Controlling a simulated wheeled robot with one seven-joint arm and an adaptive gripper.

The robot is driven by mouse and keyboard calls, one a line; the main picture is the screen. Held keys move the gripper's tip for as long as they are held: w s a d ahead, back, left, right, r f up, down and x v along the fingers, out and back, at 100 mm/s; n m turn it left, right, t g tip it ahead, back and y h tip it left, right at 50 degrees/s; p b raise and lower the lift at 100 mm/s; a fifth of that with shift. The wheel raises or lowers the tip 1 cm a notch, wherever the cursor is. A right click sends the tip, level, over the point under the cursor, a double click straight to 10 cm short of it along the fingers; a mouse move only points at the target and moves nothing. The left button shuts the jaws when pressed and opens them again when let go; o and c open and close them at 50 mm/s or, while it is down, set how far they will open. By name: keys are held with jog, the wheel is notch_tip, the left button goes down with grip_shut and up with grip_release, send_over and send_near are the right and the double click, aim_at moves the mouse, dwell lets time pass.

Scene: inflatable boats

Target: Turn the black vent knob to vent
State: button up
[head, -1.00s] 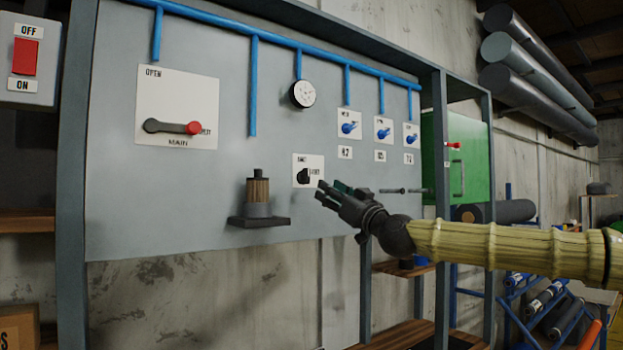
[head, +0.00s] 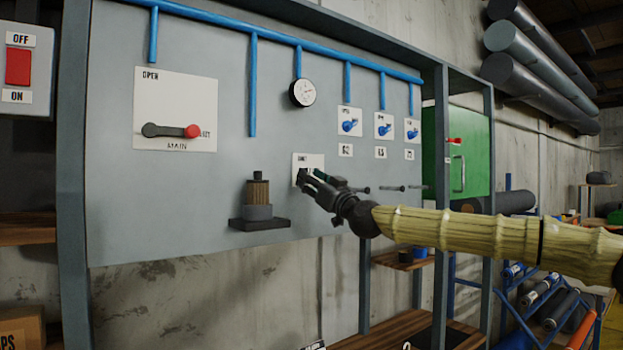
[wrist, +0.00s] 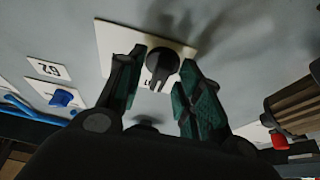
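The black vent knob (wrist: 160,62) sits on a white label plate (wrist: 118,40) on the grey panel. In the wrist view it is just beyond and between my two fingertips, with visible gaps on both sides. My gripper (wrist: 162,75) is open, its green-padded fingers spread on either side of the knob's handle. In the head view my gripper (head: 306,178) reaches the plate (head: 309,159) from the right and hides most of the knob. Whether a finger touches the knob cannot be told.
A brown-and-grey cylinder on a dark shelf (head: 259,223) juts out left of my gripper. A red-ended MAIN lever (head: 170,131), a gauge (head: 303,93) and blue valves (head: 349,126) are on the panel. Short dark rods (head: 391,188) stick out to the right.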

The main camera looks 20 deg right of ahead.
jog(key=shift+c, duration=0.4)
jog(key=shift+r, duration=0.1)
grip_shut()
jog(key=shift+m+b, duration=0.45)
jog(key=shift+m, duration=0.05)
jog(key=shift+s+a+r+m+g+h+b, duration=0.2)
jog(key=shift+m+h+b, duration=0.4)
jog(key=shift+m+h, duration=1.55)
jog(key=shift+w+r+m+g+h+b, duration=0.1)
jog(key=shift+m+g+h+b, duration=0.35)
jog(key=shift+m, duration=3.2)
jog(key=shift+s+a+r+m+g+h+b, duration=0.1)
jog(key=shift+m+h+b, duration=1)
jog(key=shift+m, duration=1.8)
jog(key=shift+h+p, duration=0.35)
jog(key=shift+h, duration=0.05)
jog(key=shift+o, duration=0.4)
grip_release()
jog(key=shift+w+f, duration=0.1)
jog(key=shift+f, duration=0.05)
